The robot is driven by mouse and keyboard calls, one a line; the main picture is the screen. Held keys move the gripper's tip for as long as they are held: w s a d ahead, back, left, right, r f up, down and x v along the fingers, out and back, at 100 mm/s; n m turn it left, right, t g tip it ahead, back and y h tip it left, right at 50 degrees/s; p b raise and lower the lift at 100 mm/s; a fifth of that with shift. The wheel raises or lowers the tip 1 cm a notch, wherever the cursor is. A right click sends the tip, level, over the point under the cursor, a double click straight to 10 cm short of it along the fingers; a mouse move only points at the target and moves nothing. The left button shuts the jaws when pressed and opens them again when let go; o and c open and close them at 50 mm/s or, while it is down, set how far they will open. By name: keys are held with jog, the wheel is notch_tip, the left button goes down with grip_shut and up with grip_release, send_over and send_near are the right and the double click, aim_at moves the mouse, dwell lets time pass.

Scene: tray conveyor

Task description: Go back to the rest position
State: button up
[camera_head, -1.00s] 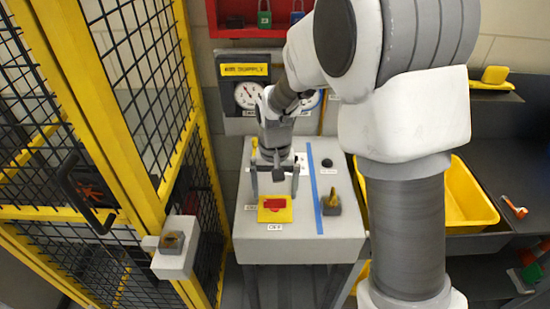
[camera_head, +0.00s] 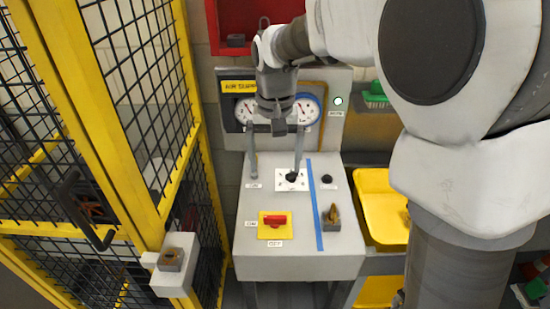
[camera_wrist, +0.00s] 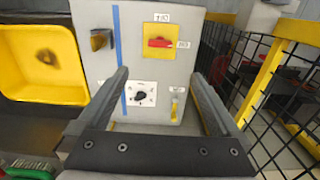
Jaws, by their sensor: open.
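My gripper (camera_head: 275,172) is open and empty in the head view, with its two fingers pointing down above the back part of the grey control stand (camera_head: 295,262). In the wrist view my gripper (camera_wrist: 164,90) shows spread fingers with nothing between them. The red switch handle (camera_head: 275,220) lies sideways on its yellow plate, between ON and OFF labels. It also shows in the wrist view (camera_wrist: 160,43). A black knob (camera_head: 292,177) on a white dial plate is behind it, close to the right finger in the picture.
A yellow-framed mesh cage (camera_head: 175,190) stands at the left, with a grey latch box (camera_head: 172,278) jutting out. Gauges (camera_head: 308,108) are on the back panel. A brass-coloured key piece (camera_head: 332,213) is right of the blue stripe. A yellow bin (camera_head: 380,205) stands to the right.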

jog(key=s+d+r+t, duration=0.2)
jog(key=s+d, duration=0.4)
jog(key=s, duration=0.3)
jog(key=s+d+r+t, duration=0.3)
jog(key=s+d, duration=0.3)
jog(key=s, duration=0.4)
jog(key=shift+d+r+n+t, duration=0.15)
jog(key=shift+r+n+t, duration=0.05)
jog(key=shift+n+t, duration=0.1)
